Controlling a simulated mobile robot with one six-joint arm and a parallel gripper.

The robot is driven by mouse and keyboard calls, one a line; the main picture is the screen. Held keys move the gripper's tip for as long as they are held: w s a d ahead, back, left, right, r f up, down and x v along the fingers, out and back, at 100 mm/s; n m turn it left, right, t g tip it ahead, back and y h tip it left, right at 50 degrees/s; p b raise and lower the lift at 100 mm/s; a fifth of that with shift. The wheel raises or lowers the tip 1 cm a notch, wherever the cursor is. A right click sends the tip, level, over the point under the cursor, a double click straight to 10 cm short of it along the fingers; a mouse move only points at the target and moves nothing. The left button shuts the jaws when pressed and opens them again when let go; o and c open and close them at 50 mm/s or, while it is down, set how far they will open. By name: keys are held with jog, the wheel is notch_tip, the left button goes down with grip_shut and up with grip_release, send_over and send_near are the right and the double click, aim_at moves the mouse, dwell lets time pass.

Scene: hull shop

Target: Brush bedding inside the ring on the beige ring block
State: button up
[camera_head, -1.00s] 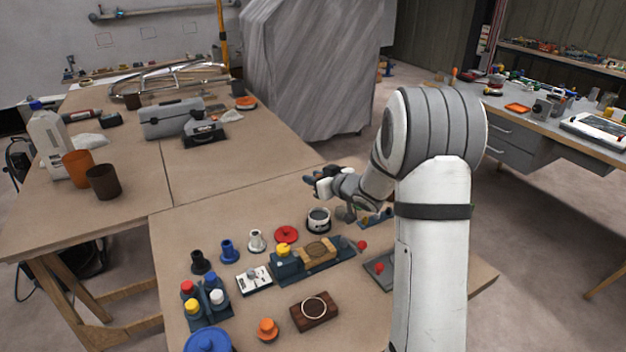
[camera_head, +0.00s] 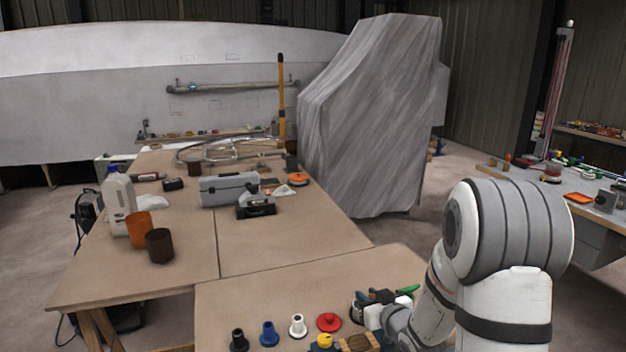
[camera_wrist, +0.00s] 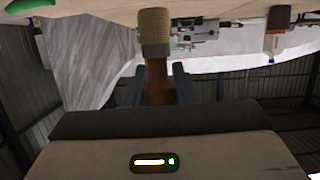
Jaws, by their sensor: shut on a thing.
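My gripper (camera_wrist: 158,88) is shut on a brush in the wrist view. The brush has a brown handle (camera_wrist: 158,72) between the dark fingers and a tan, bristle-like head (camera_wrist: 154,27) beyond them. In the head view my gripper (camera_head: 385,308) is above the near table, its fingertips hard to make out. The beige ring block (camera_head: 358,343) shows only in part at the bottom edge, just left of and below my gripper. Its ring and the inside of the ring cannot be made out.
A red disc (camera_head: 329,322), a white knobbed piece (camera_head: 297,325), a blue one (camera_head: 269,333) and a black one (camera_head: 238,340) stand left of my gripper. A green item (camera_head: 408,289) is beside it. The far table (camera_head: 180,240) has clear space in front.

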jog(key=w+r, duration=0.1)
jog(key=w, duration=0.9)
jog(key=shift+d+f+b, duration=0.1)
jog(key=shift+f+b, duration=1.2)
jog(key=shift+f, duration=1.55)
jog(key=shift+f+b, duration=0.5)
jog(key=shift+f, duration=0.05)
notch_tip(320, 180, up, 7)
jog(key=p, duration=0.4)
